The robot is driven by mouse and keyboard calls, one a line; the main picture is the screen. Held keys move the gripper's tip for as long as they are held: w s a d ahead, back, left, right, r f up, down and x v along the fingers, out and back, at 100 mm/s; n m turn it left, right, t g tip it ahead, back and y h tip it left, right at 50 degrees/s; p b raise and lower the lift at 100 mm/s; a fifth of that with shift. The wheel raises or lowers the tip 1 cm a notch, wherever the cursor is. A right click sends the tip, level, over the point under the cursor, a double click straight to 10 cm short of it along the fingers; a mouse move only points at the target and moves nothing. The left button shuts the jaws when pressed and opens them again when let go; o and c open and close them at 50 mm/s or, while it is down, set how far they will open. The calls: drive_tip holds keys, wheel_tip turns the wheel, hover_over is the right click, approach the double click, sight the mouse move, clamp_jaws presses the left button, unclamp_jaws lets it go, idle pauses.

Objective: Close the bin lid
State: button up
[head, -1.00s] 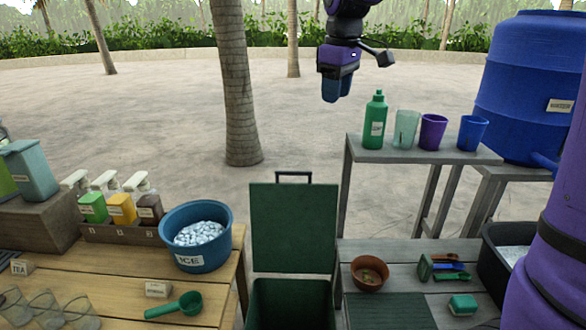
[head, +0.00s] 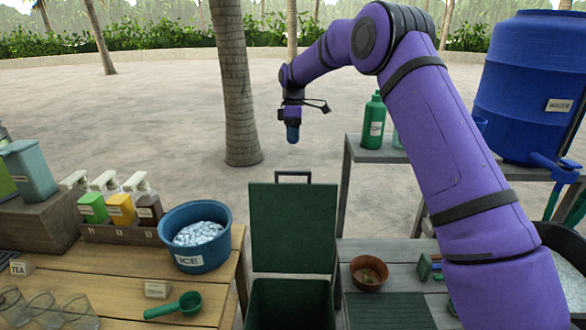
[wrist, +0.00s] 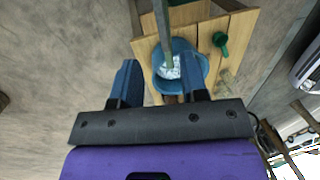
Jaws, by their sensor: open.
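The green bin (head: 290,305) stands in the gap between the two wooden tables, its top open. Its dark green lid (head: 293,225) stands upright at the back of the bin. A dark handle (head: 293,174) is on the lid's top edge. My gripper (head: 292,138) points down above the lid's handle in the head view, apart from it; its depth relative to the lid is hard to tell. In the wrist view the two blue fingers (wrist: 160,85) are spread with nothing held. A narrow grey-green bar there may be the lid edge-on; I cannot be sure.
A blue ice tub (head: 196,237) stands on the left table close to the lid. A brown bowl (head: 369,273) is on the right table. A green bottle (head: 374,122) stands on the bench behind. A palm trunk (head: 238,80) rises behind left.

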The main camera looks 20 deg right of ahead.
drive_tip(key=x, duration=1)
drive_tip(key=shift+s+f, duration=0.15)
drive_tip(key=shift+f, duration=0.1)
clamp_jaws()
